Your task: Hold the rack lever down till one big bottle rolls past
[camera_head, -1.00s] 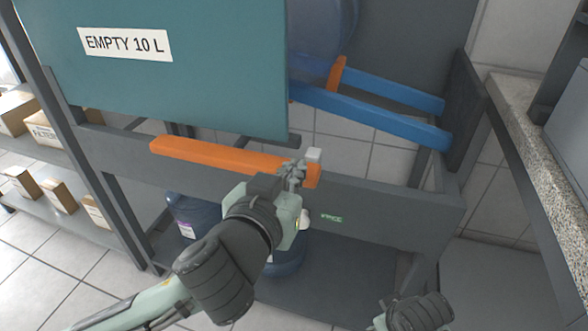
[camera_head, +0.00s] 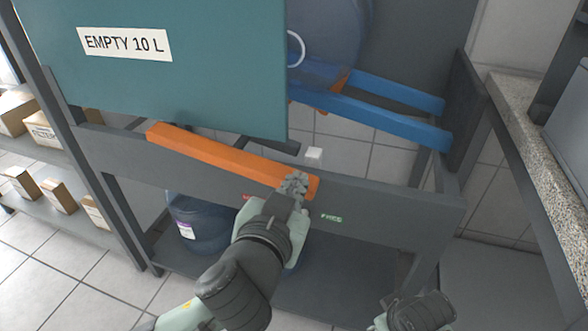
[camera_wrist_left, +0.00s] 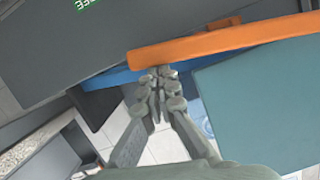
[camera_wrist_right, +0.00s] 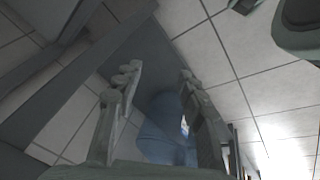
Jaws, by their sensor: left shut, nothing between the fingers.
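The orange rack lever (camera_head: 215,155) slants across the front of the rack, its right end lower than its left. My left gripper (camera_head: 297,180) is shut and empty, its fingertips against the lever near that right end. In the left wrist view, the closed fingers (camera_wrist_left: 160,78) meet the lever (camera_wrist_left: 225,38) near its end. A big clear blue bottle (camera_head: 335,35) lies on the blue rails (camera_head: 375,112), partly behind the teal panel, with a pale ring handle showing. An orange stop (camera_head: 338,80) shows at the rails beneath it. My right gripper (camera_wrist_right: 155,80) is open and empty, away from the lever.
The teal panel (camera_head: 200,85) reads "EMPTY 10 L". A green "FREE" mark (camera_head: 331,217) shows on the grey front beam. Another blue bottle (camera_head: 200,225) stands on the lower shelf. Boxes (camera_head: 52,190) are at left, a speckled counter (camera_head: 520,120) at right. The rails' right stretch is empty.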

